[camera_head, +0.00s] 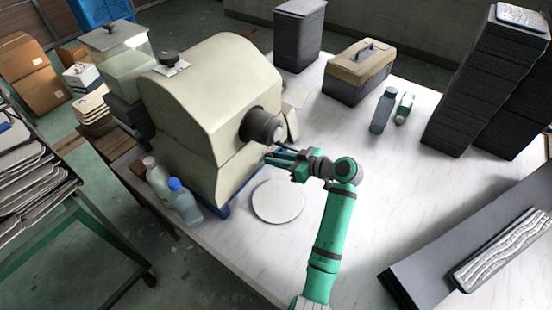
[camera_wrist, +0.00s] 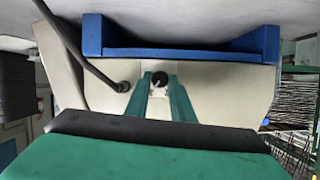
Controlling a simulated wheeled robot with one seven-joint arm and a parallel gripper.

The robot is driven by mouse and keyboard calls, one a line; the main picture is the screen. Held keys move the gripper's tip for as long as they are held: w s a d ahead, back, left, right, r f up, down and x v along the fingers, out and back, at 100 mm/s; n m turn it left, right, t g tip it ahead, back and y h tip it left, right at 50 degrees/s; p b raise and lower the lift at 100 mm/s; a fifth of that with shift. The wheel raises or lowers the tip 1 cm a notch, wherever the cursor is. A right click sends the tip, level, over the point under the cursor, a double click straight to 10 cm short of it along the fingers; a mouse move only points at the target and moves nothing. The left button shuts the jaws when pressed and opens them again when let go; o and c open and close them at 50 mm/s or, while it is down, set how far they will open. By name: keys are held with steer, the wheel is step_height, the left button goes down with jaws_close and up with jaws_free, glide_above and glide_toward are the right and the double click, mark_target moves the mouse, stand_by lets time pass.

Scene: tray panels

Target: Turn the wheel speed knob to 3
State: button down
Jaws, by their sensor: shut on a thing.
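The cream machine (camera_head: 205,110) stands on the white table, with a dark round hub (camera_head: 262,127) on its front face. My gripper (camera_head: 268,156) reaches the machine's front just below the hub. In the wrist view, my gripper's two green fingers (camera_wrist: 161,84) close on a small black knob (camera_wrist: 160,78). The knob sits on a pale plate with marks around it, too small to read. It has a light pointer mark, but I cannot tell which number it points to. In the head view the knob is hidden at my fingertips.
A dark rod (camera_wrist: 85,55) crosses the machine's face left of the knob in the wrist view. A blue base (camera_wrist: 180,45) edges the machine. A round white disc (camera_head: 278,201) lies below my gripper. Bottles (camera_head: 184,201) stand left; a toolbox (camera_head: 358,72) stands behind.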

steer(key=c, duration=1.5)
jaws_free()
steer(key=shift+c, duration=0.2)
steer(key=shift+d, duration=0.1)
steer(key=v, duration=1)
steer(key=shift+s+d+r, duration=0.15)
steer(key=shift+s+d, duration=0.05)
steer(key=shift+s, duration=0.05)
